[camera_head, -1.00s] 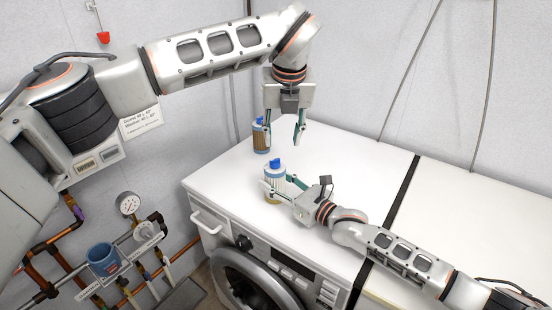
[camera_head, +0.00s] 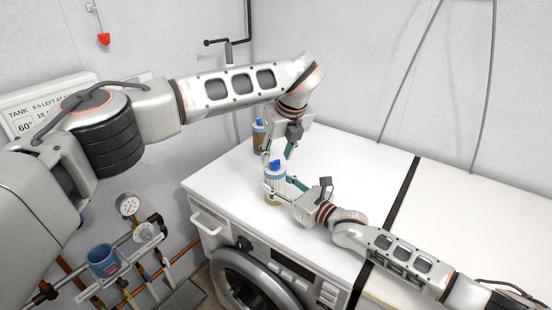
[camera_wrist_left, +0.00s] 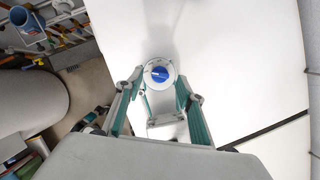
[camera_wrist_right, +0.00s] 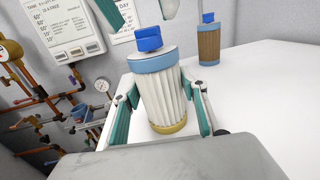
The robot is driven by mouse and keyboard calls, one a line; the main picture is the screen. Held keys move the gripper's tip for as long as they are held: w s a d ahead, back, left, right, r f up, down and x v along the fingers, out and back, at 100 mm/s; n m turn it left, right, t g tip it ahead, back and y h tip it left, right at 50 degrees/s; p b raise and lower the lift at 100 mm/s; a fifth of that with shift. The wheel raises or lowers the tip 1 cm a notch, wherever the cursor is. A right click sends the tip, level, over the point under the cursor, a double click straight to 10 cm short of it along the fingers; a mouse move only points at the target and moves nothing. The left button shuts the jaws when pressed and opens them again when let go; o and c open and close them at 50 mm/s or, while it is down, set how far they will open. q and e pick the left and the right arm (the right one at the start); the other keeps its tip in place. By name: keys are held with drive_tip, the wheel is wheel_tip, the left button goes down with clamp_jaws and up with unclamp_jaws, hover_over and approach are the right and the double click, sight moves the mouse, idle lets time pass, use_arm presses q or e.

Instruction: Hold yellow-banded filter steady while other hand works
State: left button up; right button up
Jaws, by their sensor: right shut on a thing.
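The yellow-banded filter (camera_head: 275,184) stands upright on the white washer top, with a white pleated body, a light-blue upper band and a blue cap. Its yellow band shows at the bottom in the right wrist view (camera_wrist_right: 166,126). My right gripper (camera_head: 279,187) is shut on the filter's body from the side. My left gripper (camera_head: 281,154) is just above the filter, pointing down, with its fingers apart. In the left wrist view the blue cap (camera_wrist_left: 158,73) appears between those fingers. I cannot tell whether they touch it.
A second filter (camera_head: 258,137), brown with a blue cap, stands behind near the wall; it also shows in the right wrist view (camera_wrist_right: 208,44). Pipes, a gauge (camera_head: 128,205) and a blue cup (camera_head: 103,260) are at the left. The top at the right is clear.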

sight(275, 164)
use_arm(q)
drive_tip(key=shift+x, duration=1.15)
clamp_jaws()
